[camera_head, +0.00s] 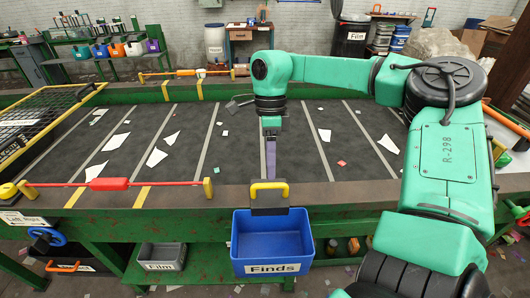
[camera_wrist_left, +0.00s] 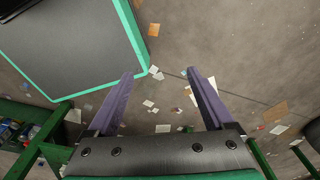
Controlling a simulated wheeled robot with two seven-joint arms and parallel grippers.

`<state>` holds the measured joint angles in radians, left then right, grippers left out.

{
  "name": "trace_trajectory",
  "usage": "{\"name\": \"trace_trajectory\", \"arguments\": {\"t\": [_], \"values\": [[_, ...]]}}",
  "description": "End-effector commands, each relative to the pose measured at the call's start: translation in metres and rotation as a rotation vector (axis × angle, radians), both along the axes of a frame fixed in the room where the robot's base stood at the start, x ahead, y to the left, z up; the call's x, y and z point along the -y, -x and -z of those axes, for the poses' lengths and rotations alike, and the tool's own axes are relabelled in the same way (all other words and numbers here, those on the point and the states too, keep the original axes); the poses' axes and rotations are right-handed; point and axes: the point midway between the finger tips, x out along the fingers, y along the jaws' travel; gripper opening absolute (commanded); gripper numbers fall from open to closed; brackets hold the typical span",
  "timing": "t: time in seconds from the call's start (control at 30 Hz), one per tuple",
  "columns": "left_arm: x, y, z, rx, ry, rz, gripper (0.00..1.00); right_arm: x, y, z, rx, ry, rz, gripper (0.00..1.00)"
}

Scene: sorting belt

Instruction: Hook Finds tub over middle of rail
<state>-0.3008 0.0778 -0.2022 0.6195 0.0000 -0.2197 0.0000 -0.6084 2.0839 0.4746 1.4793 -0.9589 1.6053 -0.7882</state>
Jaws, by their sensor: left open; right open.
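The blue Finds tub (camera_head: 272,246) hangs upright at the front edge of the belt, near the middle of the front rail (camera_head: 335,195). Its dark hook plate with a yellow handle (camera_head: 269,186) lies over the rail top. My right gripper (camera_head: 270,172) points down just behind and above the handle. Its purple fingers are open; they overlap in this view, and I cannot tell whether they touch the handle. My left gripper (camera_wrist_left: 160,76) is open and empty above the floor in the left wrist view. It is not in the head view.
The dark belt (camera_head: 240,150) carries scattered paper scraps. A red bar (camera_head: 110,184) spans the belt's front left. A grey Film tub (camera_head: 162,256) stands on the lower shelf, left of the Finds tub. Littered floor lies below my left gripper.

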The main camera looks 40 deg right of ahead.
Motion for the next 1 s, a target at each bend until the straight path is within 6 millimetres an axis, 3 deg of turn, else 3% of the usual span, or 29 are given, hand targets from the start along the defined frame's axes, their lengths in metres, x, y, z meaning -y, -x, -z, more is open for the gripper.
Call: {"name": "trace_trajectory", "arguments": {"t": [0.03,0.17,0.4,0.5,0.8,0.83,0.93,0.97,1.0], "values": [[-0.001,0.007,0.013,-0.011,-0.001,0.000,0.86,-0.001,0.002,0.014,0.000,-0.001,0.001,0.55],[-0.003,0.016,0.027,-0.026,-0.005,-0.001,0.86,-0.004,0.005,0.033,0.001,-0.003,0.002,0.55],[-0.002,-0.003,0.051,0.004,-0.003,-0.002,0.86,-0.009,0.011,0.063,0.002,-0.001,0.003,0.55],[-0.002,-0.011,0.054,0.018,-0.001,-0.002,0.86,-0.010,0.012,0.068,0.002,-0.001,0.003,0.55],[-0.002,-0.004,0.054,0.006,-0.003,-0.002,0.86,-0.010,0.013,0.068,0.002,-0.001,0.004,0.55],[-0.002,-0.003,0.054,0.005,-0.003,-0.002,0.86,-0.010,0.013,0.068,0.002,-0.001,0.004,0.47],[-0.002,-0.003,0.054,0.004,-0.003,-0.002,0.86,-0.010,0.013,0.068,0.002,-0.001,0.004,0.09],[-0.002,-0.003,0.054,0.004,-0.003,-0.002,0.86,-0.010,0.013,0.068,0.002,-0.001,0.004,0.00],[-0.002,-0.002,0.054,0.004,-0.003,-0.002,0.86,-0.010,0.013,0.068,0.002,-0.001,0.004,0.00]]}}
